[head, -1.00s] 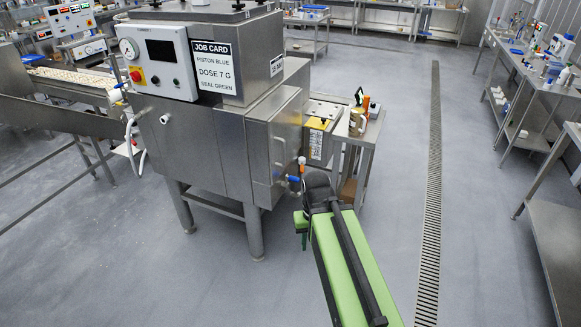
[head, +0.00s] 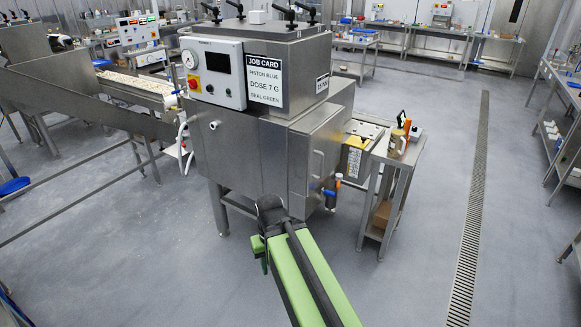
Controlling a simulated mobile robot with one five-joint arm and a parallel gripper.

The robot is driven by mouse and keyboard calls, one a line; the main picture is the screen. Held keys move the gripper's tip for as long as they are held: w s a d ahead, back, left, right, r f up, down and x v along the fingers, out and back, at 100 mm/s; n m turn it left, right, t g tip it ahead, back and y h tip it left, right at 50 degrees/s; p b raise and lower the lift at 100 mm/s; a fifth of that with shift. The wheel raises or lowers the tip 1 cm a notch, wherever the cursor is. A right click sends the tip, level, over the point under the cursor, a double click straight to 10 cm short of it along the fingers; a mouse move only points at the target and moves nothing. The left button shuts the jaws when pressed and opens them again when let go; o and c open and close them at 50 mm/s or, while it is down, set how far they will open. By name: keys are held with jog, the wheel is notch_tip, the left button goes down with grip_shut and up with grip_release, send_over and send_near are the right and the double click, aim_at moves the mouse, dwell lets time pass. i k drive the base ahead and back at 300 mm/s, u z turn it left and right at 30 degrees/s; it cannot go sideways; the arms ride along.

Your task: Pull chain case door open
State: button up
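The steel machine (head: 250,150) stands in the middle of the head view. A steel door-like panel (head: 327,140) with an upright bar handle (head: 318,165) is on its right side and looks closed. I cannot tell for certain that this is the chain case door. My green and black arm reaches up from the bottom of the view. My gripper (head: 270,206) is at its dark far end, in front of the machine's lower part, left of and below the handle in the picture. Its fingers cannot be made out, and no contact with the door is visible.
A small steel side table (head: 385,190) with items stands right of the machine. A conveyor (head: 135,85) runs left. Open floor lies right of my arm, crossed by a drain grate (head: 472,210).

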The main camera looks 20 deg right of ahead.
aim_at(325, 142)
jog(key=u, duration=0.1)
jog(key=i, duration=1.5)
jog(key=u, duration=0.1)
